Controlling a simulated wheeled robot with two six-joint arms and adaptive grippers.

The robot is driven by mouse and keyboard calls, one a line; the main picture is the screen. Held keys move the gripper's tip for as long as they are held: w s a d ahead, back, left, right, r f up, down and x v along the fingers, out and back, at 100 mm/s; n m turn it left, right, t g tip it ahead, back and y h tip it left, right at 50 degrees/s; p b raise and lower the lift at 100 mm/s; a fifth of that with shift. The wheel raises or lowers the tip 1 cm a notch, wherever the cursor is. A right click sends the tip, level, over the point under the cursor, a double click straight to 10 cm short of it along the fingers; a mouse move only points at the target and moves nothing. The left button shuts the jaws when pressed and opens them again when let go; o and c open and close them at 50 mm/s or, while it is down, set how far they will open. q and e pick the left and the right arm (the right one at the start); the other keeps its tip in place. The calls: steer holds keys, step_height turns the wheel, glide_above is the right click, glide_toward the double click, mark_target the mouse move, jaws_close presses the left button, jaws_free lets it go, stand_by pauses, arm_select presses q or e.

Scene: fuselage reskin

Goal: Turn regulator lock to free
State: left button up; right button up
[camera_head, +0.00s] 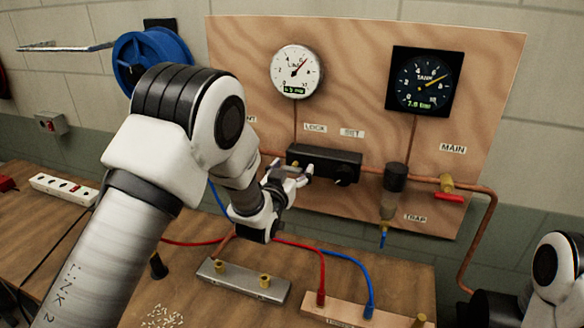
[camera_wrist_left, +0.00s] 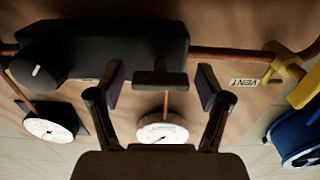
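The regulator (camera_head: 340,164) is a black block on the wooden panel, with LOCK and SET labels above it. In the left wrist view the regulator (camera_wrist_left: 130,45) appears upside down. A short dark bar, apparently the lock lever (camera_wrist_left: 160,79), stands out from its end. My left gripper (camera_head: 290,178) is at the block's left end, below the LOCK label. In the wrist view its open fingers (camera_wrist_left: 161,86) stand on either side of the bar, with visible gaps. The SET knob (camera_wrist_left: 38,72) has a white mark. My right gripper is not visible.
A line gauge (camera_head: 296,71) and a tank gauge (camera_head: 424,81) hang above. A copper pipe leads right to the red MAIN valve handle (camera_head: 449,197). Below are a metal manifold bar (camera_head: 243,281) and red and blue hoses. A blue reel (camera_head: 152,54) is behind my left arm.

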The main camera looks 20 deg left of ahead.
arm_select(q)
steer(key=c, duration=0.9)
steer(key=m+b, duration=0.4)
steer(key=b, duration=0.1)
steer(key=shift+f+m, duration=0.1)
steer(key=shift+m, duration=0.2)
steer(key=m+b, duration=0.7)
steer(key=m, duration=0.2)
steer(key=shift+d, duration=0.1)
steer(key=m+b, duration=0.2)
steer(key=m, duration=0.2)
steer(key=shift+s+b, duration=0.1)
steer(key=shift+b, duration=0.3)
steer(key=shift+m, duration=0.3)
steer(key=o, duration=1.2)
steer(key=shift+d, duration=0.1)
